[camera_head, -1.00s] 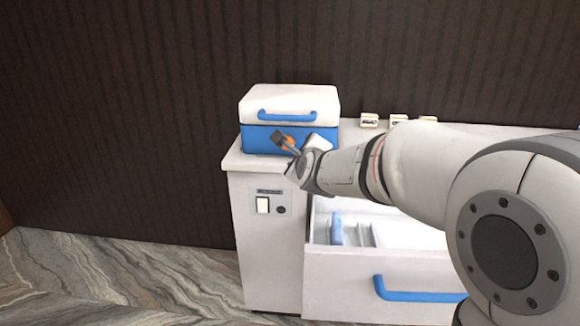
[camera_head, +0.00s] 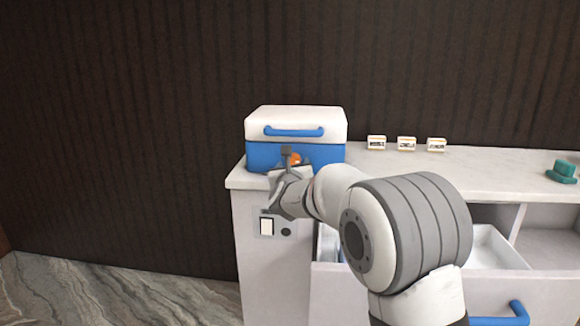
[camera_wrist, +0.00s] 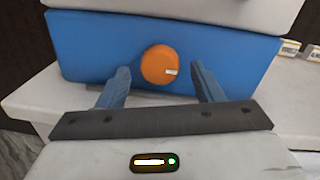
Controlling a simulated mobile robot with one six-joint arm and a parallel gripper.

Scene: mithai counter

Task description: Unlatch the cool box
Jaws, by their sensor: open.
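The cool box (camera_head: 262,156) has a blue body, a white lid and a blue lid handle (camera_head: 293,132). It stands shut on the left end of the white counter. Its round orange latch (camera_head: 296,158) is on the front face, partly hidden by my gripper in the head view. In the wrist view the orange latch (camera_wrist: 160,65) shows whole, with a small pale mark at its right. My gripper (camera_wrist: 162,82) is open, with one finger on each side of the latch and clear gaps between. I cannot tell how far the fingertips are from the blue front.
Three small labelled cards (camera_head: 407,144) stand at the back of the white counter (camera_head: 470,166). A green object (camera_head: 563,171) lies at the right. An open drawer with a blue handle (camera_head: 505,316) juts out below my arm. A white switch (camera_head: 266,227) is on the front panel.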

